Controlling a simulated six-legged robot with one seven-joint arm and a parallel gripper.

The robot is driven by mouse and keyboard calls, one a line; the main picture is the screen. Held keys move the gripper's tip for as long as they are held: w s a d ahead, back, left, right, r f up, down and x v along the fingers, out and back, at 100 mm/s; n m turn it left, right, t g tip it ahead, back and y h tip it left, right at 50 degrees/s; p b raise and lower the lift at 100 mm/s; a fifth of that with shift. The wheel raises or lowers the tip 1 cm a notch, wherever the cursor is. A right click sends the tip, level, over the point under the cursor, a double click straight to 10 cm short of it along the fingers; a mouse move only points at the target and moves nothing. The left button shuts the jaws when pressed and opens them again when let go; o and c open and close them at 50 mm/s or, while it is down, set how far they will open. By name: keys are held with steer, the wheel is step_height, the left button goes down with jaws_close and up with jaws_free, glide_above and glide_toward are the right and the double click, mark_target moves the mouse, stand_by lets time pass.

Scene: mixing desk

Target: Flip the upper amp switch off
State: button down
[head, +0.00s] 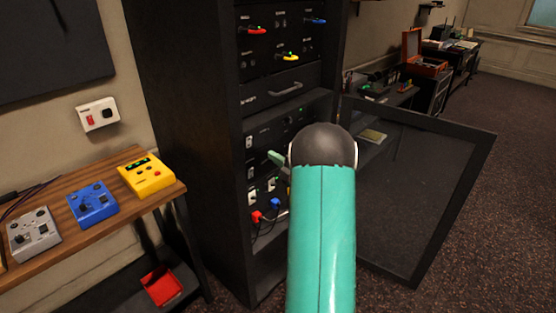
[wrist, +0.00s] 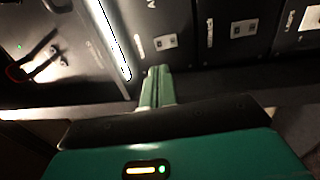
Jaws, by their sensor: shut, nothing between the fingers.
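The tall black equipment rack (head: 185,120) stands open in the head view, with amp panels in its middle and lower part. A pale switch (head: 249,143) shows at the left of the middle panel, and another pale switch (head: 250,172) sits below it. I cannot tell their positions. My gripper (head: 277,158) is in front of the middle panels, to the right of these switches, and partly hidden by my arm. In the wrist view my gripper (wrist: 157,75) is shut and empty, its tips near a pale switch plate (wrist: 165,42). I cannot tell whether they touch.
The rack's open mesh door (head: 420,190) stands to the right. A wooden bench (head: 100,220) with several coloured boxes stands left. Carpet (head: 500,240) is clear at right.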

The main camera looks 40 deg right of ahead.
mark_target(249, 139)
steer(key=w, duration=0.6)
steer(key=w+r, duration=0.1)
steer(key=w, duration=0.3)
steer(key=shift+a+r, duration=0.1)
steer(key=shift+a, duration=0.05)
steer(key=shift+w+r, duration=0.15)
steer(key=shift+w, duration=0.05)
steer(key=shift+s, duration=0.1)
